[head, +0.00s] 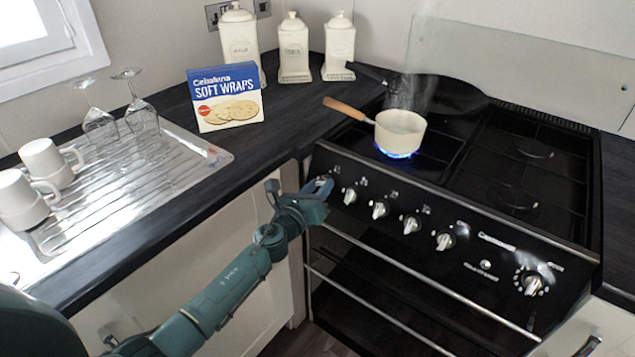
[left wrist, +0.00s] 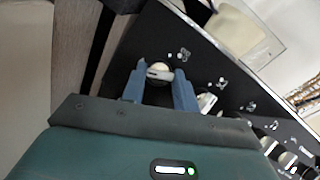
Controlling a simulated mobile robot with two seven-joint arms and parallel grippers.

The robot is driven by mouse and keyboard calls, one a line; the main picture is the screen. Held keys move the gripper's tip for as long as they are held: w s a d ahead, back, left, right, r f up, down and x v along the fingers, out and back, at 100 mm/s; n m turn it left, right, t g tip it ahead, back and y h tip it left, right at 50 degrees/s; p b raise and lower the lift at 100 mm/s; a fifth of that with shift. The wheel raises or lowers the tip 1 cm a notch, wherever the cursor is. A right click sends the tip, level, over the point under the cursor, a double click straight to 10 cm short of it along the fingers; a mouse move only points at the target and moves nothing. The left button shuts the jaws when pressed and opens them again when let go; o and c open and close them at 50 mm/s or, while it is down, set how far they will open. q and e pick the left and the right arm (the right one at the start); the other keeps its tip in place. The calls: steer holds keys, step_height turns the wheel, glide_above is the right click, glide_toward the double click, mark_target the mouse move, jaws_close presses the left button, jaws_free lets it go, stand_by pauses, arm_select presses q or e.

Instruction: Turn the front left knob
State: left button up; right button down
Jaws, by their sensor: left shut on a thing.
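The stove's front panel (head: 465,243) carries a row of silver knobs. My left gripper (head: 322,186) is at the left end of this row, shut on the leftmost knob. In the left wrist view that knob (left wrist: 160,72) sits between the two blue fingertips of my left gripper (left wrist: 158,80). The neighbouring knob (head: 350,195) is just to the right of the gripper and free. A blue flame (head: 397,154) burns under a cream saucepan (head: 400,130) on the left side of the hob, and steam rises from the pan. My right gripper is not in view.
A dark frying pan (head: 440,94) stands behind the saucepan. The saucepan's wooden handle (head: 347,108) points left. A soft wraps box (head: 226,97), white canisters (head: 293,50), upturned glasses and white mugs (head: 45,160) stand on the left counter. Oven rails (head: 380,268) run below the knobs.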

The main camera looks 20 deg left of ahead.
arm_select(q)
steer(key=n+y+p, duration=0.1)
steer(key=n, duration=0.1)
steer(key=n+y+p, duration=0.1)
steer(key=n, duration=0.1)
steer(key=shift+d+r+n, duration=0.15)
steer(key=shift+r+n, duration=0.05)
steer(key=shift+n, duration=0.2)
steer(key=n+g+y+p, duration=0.1)
steer(key=n+p, duration=0.1)
steer(key=n, duration=0.1)
steer(key=shift+r, duration=0.1)
steer(key=n+y+p, duration=0.1)
steer(key=n, duration=0.1)
steer(key=shift+d+n+g+p, duration=0.1)
steer(key=shift+n+g+p, duration=0.2)
steer(key=shift+g+p, duration=0.1)
steer(key=shift+n+y+p, duration=0.4)
steer(key=shift+n+p, duration=0.05)
steer(key=shift+n, duration=0.25)
steer(key=shift+n+g, duration=0.3)
steer(key=shift+g, duration=0.1)
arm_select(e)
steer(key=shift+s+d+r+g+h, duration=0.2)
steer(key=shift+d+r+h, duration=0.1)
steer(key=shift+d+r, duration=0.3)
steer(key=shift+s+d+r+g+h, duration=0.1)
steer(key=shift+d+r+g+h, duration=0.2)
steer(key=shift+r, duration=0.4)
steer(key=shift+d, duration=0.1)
